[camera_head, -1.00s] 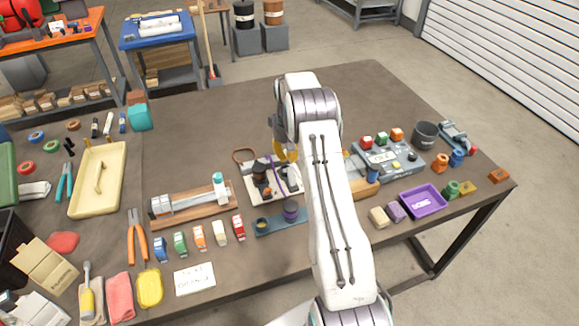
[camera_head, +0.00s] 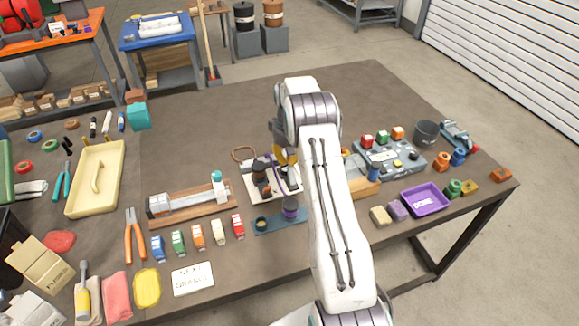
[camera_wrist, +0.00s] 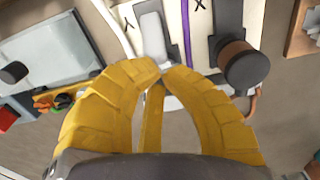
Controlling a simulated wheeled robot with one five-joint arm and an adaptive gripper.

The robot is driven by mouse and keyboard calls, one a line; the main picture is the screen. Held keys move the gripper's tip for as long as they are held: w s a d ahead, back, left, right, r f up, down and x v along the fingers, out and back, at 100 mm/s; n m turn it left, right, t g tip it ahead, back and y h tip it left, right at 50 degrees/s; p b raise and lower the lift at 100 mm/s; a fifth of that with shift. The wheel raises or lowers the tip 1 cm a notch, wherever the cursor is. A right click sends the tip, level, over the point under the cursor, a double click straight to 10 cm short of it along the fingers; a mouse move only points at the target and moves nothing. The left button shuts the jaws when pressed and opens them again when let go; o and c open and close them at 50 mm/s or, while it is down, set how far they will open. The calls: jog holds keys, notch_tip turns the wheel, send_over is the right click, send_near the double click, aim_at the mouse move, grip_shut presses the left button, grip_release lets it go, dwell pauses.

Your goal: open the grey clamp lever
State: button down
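In the wrist view a light grey lever (camera_wrist: 151,32) lies along a white plate (camera_wrist: 172,20) beside the letter Y. My gripper (camera_wrist: 161,70) has yellow fingers with their tips drawn close together at the lever's near end. Whether the tips touch the lever or hold anything cannot be told. A dark lever with a brown knob (camera_wrist: 238,62) stands to the right, beside the letter X. In the head view the plate (camera_head: 258,193) shows left of my arm. My gripper (camera_head: 284,155) is mostly hidden behind my arm there, and the grey lever cannot be made out.
A purple line (camera_wrist: 186,25) runs between the levers. A grey control box (camera_head: 400,165) with coloured buttons stands right of my arm. A wooden-based fixture (camera_head: 192,210) lies to the left. A blue stand (camera_head: 268,227) is in front of the plate.

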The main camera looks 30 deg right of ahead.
jog(key=shift+s+a+f, duration=0.1)
jog(key=shift+s+f, duration=0.15)
jog(key=shift+f, duration=0.25)
jog(key=shift+s+f, duration=0.1)
jog(key=shift+s+a+b, duration=0.1)
jog(key=shift+s+b, duration=0.25)
jog(key=shift+b, duration=0.15)
jog(key=shift+s+a+b, duration=0.25)
jog(key=shift+s+b, duration=0.55)
jog(key=shift+s, duration=0.4)
jog(key=shift+s+a+b, duration=0.25)
jog(key=shift+s+b, duration=0.55)
jog(key=shift+s, duration=0.65)
jog(key=shift+r, duration=0.2)
jog(key=shift+w+r+p, duration=0.2)
jog(key=shift+r+p, duration=0.3)
jog(key=shift+r, duration=0.15)
jog(key=shift+w+r+p, duration=0.2)
jog(key=shift+r+p, duration=0.25)
jog(key=shift+r, duration=0.15)
jog(key=r+p, duration=0.1)
jog(key=r, duration=0.1)
jog(key=r+p, duration=0.1)
jog(key=shift+w+d+r+p, duration=0.1)
jog(key=shift+w+r+p, duration=0.1)
jog(key=shift+r+p, duration=0.2)
